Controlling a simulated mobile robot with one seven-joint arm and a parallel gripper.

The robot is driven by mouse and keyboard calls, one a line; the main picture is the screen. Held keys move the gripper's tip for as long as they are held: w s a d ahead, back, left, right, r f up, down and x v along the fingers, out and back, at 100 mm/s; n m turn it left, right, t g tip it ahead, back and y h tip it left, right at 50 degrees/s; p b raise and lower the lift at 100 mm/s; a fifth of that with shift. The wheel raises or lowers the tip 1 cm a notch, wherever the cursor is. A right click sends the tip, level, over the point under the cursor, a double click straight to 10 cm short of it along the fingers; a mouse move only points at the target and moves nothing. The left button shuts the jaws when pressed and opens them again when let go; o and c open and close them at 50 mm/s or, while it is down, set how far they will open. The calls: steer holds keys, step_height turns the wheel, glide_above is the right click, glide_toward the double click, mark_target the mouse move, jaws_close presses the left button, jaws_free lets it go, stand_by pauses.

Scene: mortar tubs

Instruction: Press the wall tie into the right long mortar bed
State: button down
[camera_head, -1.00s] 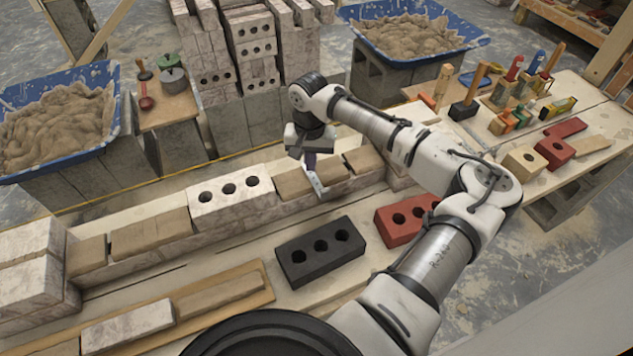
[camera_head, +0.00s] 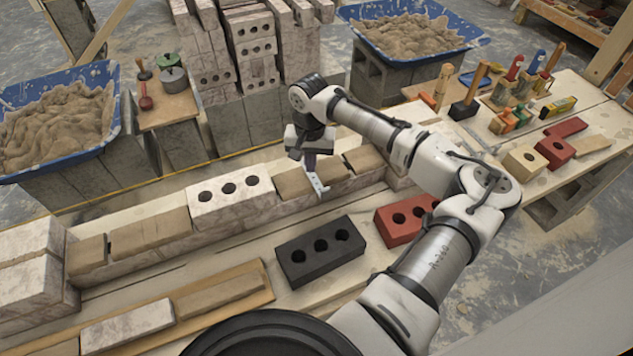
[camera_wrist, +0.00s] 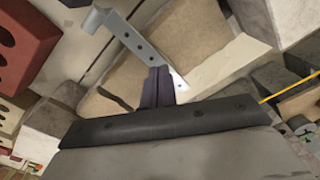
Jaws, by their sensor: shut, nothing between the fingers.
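The wall tie (camera_head: 318,184) is a thin light-grey metal strip with a bent end. It lies across the right long mortar bed (camera_head: 293,184), a tan slab on the low wall, with its bent end over the front edge. My gripper (camera_head: 311,173) points down at the tie, fingers shut. In the wrist view the dark fingertips (camera_wrist: 160,86) meet the tie (camera_wrist: 134,42) near its far end, with nothing seen between them. The bed (camera_wrist: 188,36) shows on both sides. Whether the tie is sunk into the mortar cannot be told.
A white three-hole brick (camera_head: 230,196) sits left of the bed, and a short mortar bed (camera_head: 364,159) lies to its right. A black brick (camera_head: 320,252) and a red brick (camera_head: 402,220) lie in front of the wall. Mortar tubs (camera_head: 62,122) and tools stand farther back.

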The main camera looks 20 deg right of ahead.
steer(key=shift+f, duration=0.6)
steer(key=shift+f, duration=0.25)
stand_by(2.1)
step_height(320, 180, up, 9)
steer(key=p, duration=0.8)
steer(key=shift+a, duration=0.1)
stand_by(0.6)
